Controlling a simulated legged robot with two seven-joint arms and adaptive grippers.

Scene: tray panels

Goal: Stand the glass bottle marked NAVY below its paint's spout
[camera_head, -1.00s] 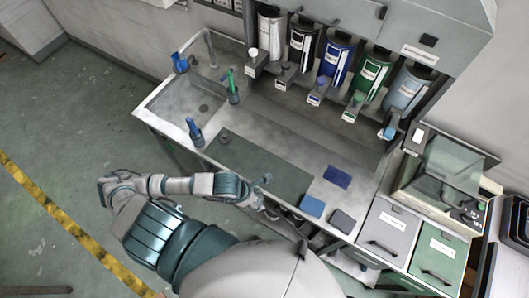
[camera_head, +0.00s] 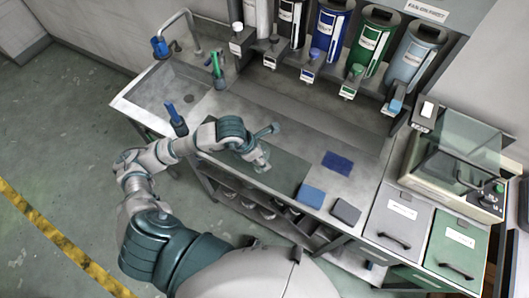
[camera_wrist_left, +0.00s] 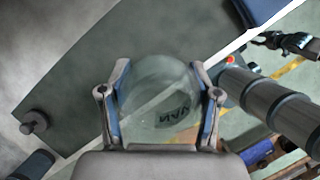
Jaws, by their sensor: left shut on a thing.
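My left gripper (camera_head: 262,162) is shut on a clear glass bottle (camera_wrist_left: 158,85), over the dark mat near the bench's front edge. In the left wrist view the bottle sits between both fingers (camera_wrist_left: 162,108), with dark lettering that reads partly as NAV. In the head view the bottle is small and pale, and I cannot tell whether it touches the mat. A blue paint canister (camera_head: 329,28) hangs in the row at the back, with a blue-marked spout (camera_head: 309,73) below it. Canister labels are too small to read. My right gripper does not show in the head view.
White, black, green (camera_head: 369,45) and pale blue (camera_head: 413,58) canisters flank the blue one. The bench carries a dark mat (camera_head: 290,172), a blue cloth (camera_head: 337,163) and two pads (camera_head: 311,195). A sink (camera_head: 170,90) is left; a clear-lidded machine (camera_head: 455,170) stands right. Bench below the spouts looks clear.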

